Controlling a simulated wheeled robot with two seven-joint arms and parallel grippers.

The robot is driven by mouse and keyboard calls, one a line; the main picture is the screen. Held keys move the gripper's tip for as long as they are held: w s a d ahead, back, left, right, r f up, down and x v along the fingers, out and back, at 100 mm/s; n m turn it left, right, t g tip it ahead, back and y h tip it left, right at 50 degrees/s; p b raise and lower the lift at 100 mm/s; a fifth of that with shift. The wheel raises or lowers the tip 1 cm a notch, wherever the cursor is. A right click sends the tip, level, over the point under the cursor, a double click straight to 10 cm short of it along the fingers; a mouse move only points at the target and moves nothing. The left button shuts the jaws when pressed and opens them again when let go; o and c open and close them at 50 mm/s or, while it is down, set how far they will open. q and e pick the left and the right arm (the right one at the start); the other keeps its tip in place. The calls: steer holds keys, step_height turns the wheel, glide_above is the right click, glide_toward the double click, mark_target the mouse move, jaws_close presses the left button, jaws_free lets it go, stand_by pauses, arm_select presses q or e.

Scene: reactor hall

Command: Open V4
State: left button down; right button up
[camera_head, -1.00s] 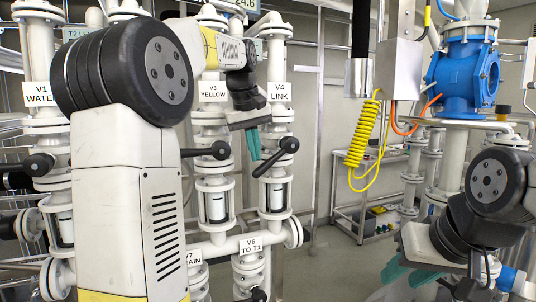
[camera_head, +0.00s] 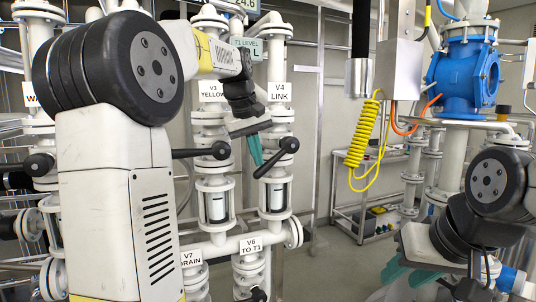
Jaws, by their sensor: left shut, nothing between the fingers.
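The V4 valve carries a white label "V4 LINK" (camera_head: 279,92) on its pipe. Its black lever handle (camera_head: 276,158) slants from lower left up to a ball knob at upper right. My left gripper (camera_head: 258,162) is shut and empty, its teal fingers pointing down just left of the V4 lever. The fingertips are very close to the lever; I cannot tell whether they touch it. My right gripper (camera_head: 407,276) is at the lower right, far from V4, with its teal fingers apart and nothing seen between them.
The V3 lever (camera_head: 203,152) sticks out to the left of V4. V6 (camera_head: 250,246) and V7 (camera_head: 191,259) are below. A yellow coiled hose (camera_head: 363,140) hangs at right, beside a blue valve body (camera_head: 463,75). My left arm hides much of V1.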

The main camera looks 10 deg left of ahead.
mark_target(264, 167)
arm_select(q)
steer(key=shift+f, duration=0.3)
steer(key=shift+w+d+f, duration=0.1)
steer(key=shift+d+f, duration=0.2)
steer(key=shift+f, duration=0.45)
steer(key=shift+h, duration=0.3)
steer(key=f, duration=0.1)
steer(key=d+f, duration=0.1)
steer(key=w+f, duration=0.1)
steer(key=shift+d+f, duration=0.25)
steer(key=shift+d, duration=0.1)
steer(key=shift+w+d+f+t+h, duration=0.25)
steer(key=shift+w+d+f, duration=0.25)
steer(key=shift+d, duration=0.15)
steer(key=shift+w+d+f+t+h, duration=0.15)
steer(key=shift+w+d+f+h, duration=0.1)
steer(key=shift+w+d+f, duration=0.3)
steer(key=shift+d+r, duration=0.1)
steer(key=shift+r, duration=0.05)
steer(key=shift+s+r, duration=0.1)
steer(key=shift+r, duration=0.05)
